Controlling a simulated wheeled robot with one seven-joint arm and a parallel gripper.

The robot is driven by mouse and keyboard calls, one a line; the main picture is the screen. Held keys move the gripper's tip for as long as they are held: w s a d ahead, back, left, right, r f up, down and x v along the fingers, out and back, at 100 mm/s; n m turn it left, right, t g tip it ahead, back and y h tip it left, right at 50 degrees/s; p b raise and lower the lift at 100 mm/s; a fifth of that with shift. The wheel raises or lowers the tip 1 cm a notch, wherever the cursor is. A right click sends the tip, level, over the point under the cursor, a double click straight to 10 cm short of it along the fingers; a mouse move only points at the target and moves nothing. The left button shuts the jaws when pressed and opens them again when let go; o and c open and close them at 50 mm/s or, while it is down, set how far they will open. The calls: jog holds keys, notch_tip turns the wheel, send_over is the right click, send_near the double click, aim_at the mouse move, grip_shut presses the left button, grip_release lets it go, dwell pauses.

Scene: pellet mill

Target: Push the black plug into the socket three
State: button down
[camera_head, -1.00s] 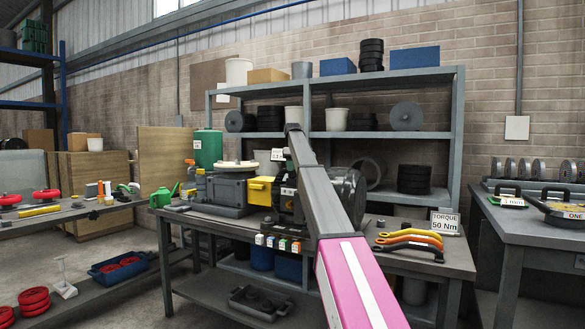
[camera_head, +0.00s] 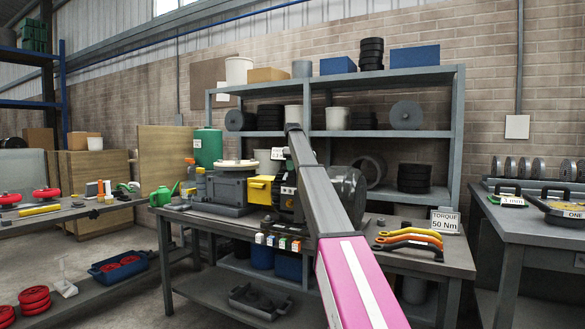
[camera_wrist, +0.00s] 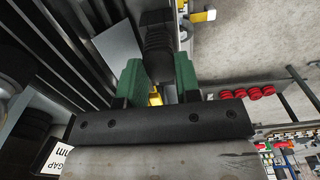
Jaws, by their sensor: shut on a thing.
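In the wrist view my gripper (camera_wrist: 158,78) has two green fingers shut on a dark ribbed thing, which looks like the black plug (camera_wrist: 160,45). A bit of yellow shows between the fingers, near the palm. The plug's far end and what it faces are hard to make out. In the head view my arm hides the gripper and the plug. Small blocks with coloured fronts (camera_head: 283,243) sit in a row on the front edge of the middle bench. I cannot tell which one, if any, is socket three.
The middle bench (camera_head: 455,262) carries a grey machine (camera_head: 228,190), a yellow box (camera_head: 261,189), orange and black handled tools (camera_head: 412,240) and a torque sign (camera_head: 445,223). A shelf rack (camera_head: 459,110) stands behind. A second bench (camera_head: 530,233) is at the right.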

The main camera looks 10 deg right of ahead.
jog(key=shift+c, duration=1.3)
grip_release()
jog(key=shift+r, duration=0.1)
jog(key=shift+r, duration=3.4)
